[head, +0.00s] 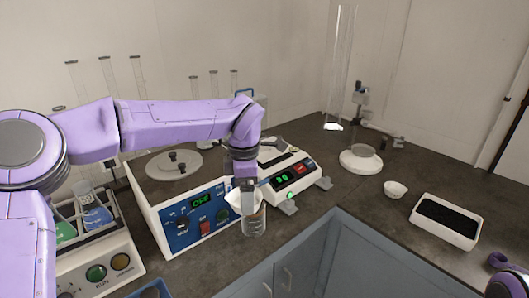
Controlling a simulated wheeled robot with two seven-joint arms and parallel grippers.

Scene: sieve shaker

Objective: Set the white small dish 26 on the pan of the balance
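A small white dish (395,189) sits on the dark bench right of centre, left of the black-topped tray; no number is readable on it. The balance (290,182), with a lit green display, stands near the middle; my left arm covers part of it, and its pan is hard to make out. My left gripper (248,192) points down in front of the balance's left side. A white piece (236,201) and a clear beaker (254,222) show at its fingertips; I cannot tell whether it grips either. Part of my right arm shows at the lower right edge; its gripper is not visible.
A blue-fronted shaker unit (192,226) stands left of the balance. A white tray with a black inside (446,222) lies at right. A tall glass cylinder (340,65) and a round white-based item (361,162) stand behind.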

